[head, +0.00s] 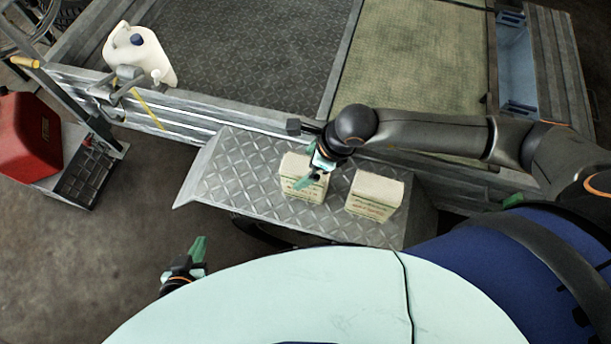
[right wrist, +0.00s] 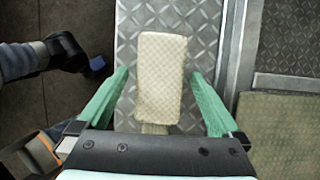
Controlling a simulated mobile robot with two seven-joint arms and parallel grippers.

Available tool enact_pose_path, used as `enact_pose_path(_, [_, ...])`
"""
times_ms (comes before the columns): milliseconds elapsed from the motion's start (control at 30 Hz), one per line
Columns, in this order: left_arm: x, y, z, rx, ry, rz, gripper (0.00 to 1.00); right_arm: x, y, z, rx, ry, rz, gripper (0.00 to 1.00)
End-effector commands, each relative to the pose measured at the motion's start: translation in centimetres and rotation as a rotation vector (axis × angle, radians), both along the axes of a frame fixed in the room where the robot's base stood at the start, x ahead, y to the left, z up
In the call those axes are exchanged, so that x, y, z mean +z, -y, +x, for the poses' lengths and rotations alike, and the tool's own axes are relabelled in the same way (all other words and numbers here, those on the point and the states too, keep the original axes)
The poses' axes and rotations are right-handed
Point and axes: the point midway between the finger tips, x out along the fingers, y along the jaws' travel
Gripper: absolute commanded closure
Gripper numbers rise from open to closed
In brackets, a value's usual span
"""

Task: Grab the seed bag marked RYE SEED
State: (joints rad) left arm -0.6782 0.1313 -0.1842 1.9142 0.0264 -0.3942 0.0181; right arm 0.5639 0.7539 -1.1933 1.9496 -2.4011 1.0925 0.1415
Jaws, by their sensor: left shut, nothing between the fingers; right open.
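Two small cream seed bags stand side by side on a diamond-plate step (head: 225,175). The left bag (head: 295,172) and the right bag (head: 375,194) both carry green print too small to read, so I cannot tell which is RYE SEED. My right gripper (head: 314,168) is open over the left bag and partly covers it. In the right wrist view a pale checked bag (right wrist: 161,75) lies between the two spread green fingers, with a gap on each side. My left gripper (head: 197,250) is shut and empty at the lower left, away from the bags.
A flat bed (head: 240,50) with a raised metal edge lies behind the step. A white jug (head: 140,55) stands at its left. A red can (head: 28,135) is at far left, and a blue bin (head: 517,65) is at upper right. Floor at lower left is clear.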

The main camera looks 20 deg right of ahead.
Motion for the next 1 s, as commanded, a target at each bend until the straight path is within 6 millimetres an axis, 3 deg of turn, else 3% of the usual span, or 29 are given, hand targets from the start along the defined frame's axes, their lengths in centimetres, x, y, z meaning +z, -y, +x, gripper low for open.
enact_pose_path(133, [-0.01, 0.00, -0.02, 0.000, 0.000, 0.000, 1.00, -0.87, -0.27, 0.17, 0.000, -0.001, -0.001, 0.00])
enact_pose_path(1000, [-0.68, 0.00, -0.05, 0.000, -0.001, 0.000, 1.00, -1.38, -0.27, 0.16, 0.000, -0.001, -0.001, 0.00])
